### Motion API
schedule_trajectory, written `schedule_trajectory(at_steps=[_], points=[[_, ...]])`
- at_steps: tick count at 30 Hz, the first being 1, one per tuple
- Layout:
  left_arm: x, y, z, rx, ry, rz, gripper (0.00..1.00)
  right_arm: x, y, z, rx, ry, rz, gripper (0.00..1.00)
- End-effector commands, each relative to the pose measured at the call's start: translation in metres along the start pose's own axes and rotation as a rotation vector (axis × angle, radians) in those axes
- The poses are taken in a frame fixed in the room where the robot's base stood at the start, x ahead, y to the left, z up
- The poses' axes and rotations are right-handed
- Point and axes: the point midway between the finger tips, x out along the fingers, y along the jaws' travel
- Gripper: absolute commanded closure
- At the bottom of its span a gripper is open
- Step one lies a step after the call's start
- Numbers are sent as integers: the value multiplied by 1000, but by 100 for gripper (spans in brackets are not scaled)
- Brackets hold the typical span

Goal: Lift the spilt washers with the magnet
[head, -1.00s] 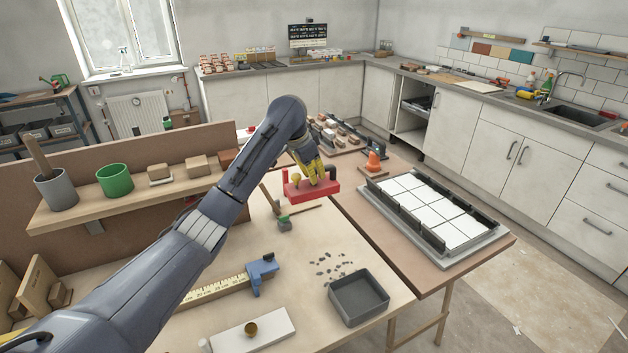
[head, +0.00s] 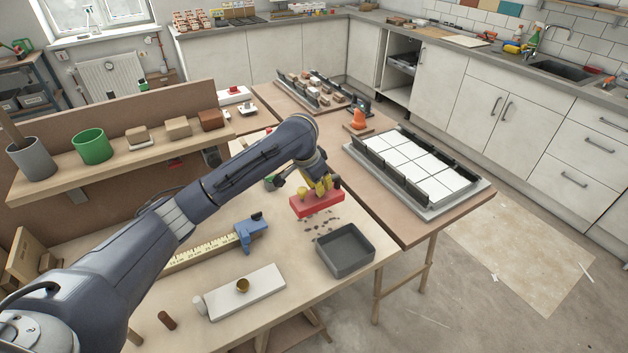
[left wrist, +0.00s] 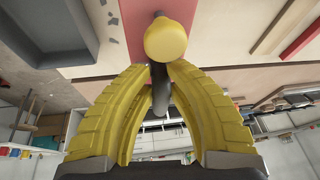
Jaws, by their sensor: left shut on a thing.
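My left gripper (head: 322,187) has yellow fingers and is shut on the handle of the red magnet (head: 312,208). I cannot tell the gap to the table or whether any washer clings. The grey tray (head: 372,258) stands just to the right. My right gripper is not in view.
A blue caliper-like tool (head: 252,232) with a yellow scale and a white board (head: 262,294) with a brass piece lie to the left. The tiled tray (head: 468,205) stands on the right-hand table. A shelf (head: 60,170) with pots and blocks is at the back left.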

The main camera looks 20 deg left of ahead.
Motion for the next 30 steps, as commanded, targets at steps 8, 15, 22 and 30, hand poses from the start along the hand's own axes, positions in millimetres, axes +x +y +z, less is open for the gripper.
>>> schedule_trajectory(at_steps=[8, 15, 22, 30], points=[[7, 1, 1, -22, -2, -6, 100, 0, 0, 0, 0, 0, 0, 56], [22, 2, 7, -22, -3, -5, 100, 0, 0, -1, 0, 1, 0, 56], [35, 3, 11, -22, -2, -5, 100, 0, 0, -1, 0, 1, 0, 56], [43, 4, 14, -21, -1, -6, 100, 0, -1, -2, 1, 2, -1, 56]])
